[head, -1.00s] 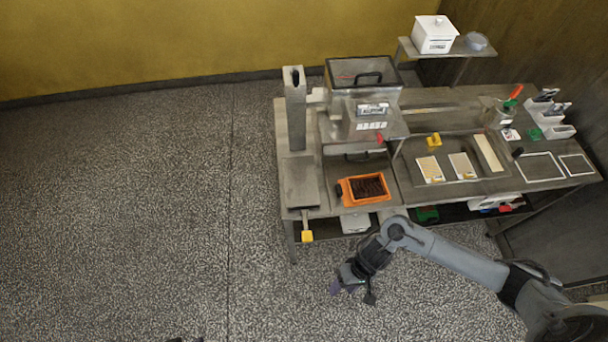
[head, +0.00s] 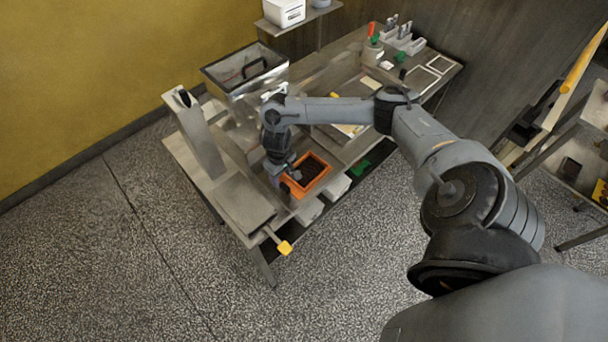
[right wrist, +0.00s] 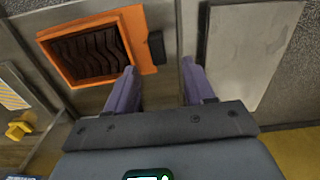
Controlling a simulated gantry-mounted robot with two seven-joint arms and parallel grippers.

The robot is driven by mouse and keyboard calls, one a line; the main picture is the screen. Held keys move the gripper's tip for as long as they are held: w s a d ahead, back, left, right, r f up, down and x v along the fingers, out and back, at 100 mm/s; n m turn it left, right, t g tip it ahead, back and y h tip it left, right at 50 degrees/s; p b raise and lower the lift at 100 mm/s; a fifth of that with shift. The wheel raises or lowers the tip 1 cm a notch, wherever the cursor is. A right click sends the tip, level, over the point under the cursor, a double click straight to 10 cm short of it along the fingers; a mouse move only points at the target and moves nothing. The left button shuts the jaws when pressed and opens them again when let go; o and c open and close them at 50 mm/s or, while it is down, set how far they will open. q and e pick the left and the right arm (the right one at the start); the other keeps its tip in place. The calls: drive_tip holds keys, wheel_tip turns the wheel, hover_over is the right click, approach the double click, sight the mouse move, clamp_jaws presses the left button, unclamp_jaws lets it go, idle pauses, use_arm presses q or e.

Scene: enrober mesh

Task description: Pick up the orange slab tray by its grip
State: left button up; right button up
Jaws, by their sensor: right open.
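The orange slab tray (head: 321,183) sits on the metal bench, with dark ridged contents inside. In the right wrist view the tray (right wrist: 137,28) is at the upper left, and its black grip (right wrist: 156,47) sticks out from its right side. My right gripper (head: 284,184) is over the tray's grip end in the head view. In the right wrist view its two purple fingers (right wrist: 158,74) are apart and empty, with the grip just beyond the gap between the tips. In the head view the gripper largely hides the grip. My left gripper is not in view.
A flat metal plate (head: 243,204) and an upright metal column (head: 202,145) stand left of the tray. A yellow-ended handle (head: 285,248) juts past the bench's front edge. A glass-walled machine (head: 246,75) stands behind. White bins are below the tray.

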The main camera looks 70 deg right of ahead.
sight(285, 186)
drive_tip(key=shift+s+d+f, duration=0.1)
drive_tip(key=shift+s+f, duration=0.05)
drive_tip(key=shift+f, duration=1.5)
drive_tip(key=shift+s+f, duration=0.1)
drive_tip(key=shift+f, duration=1.55)
drive_tip(key=shift+c, duration=0.3)
clamp_jaws()
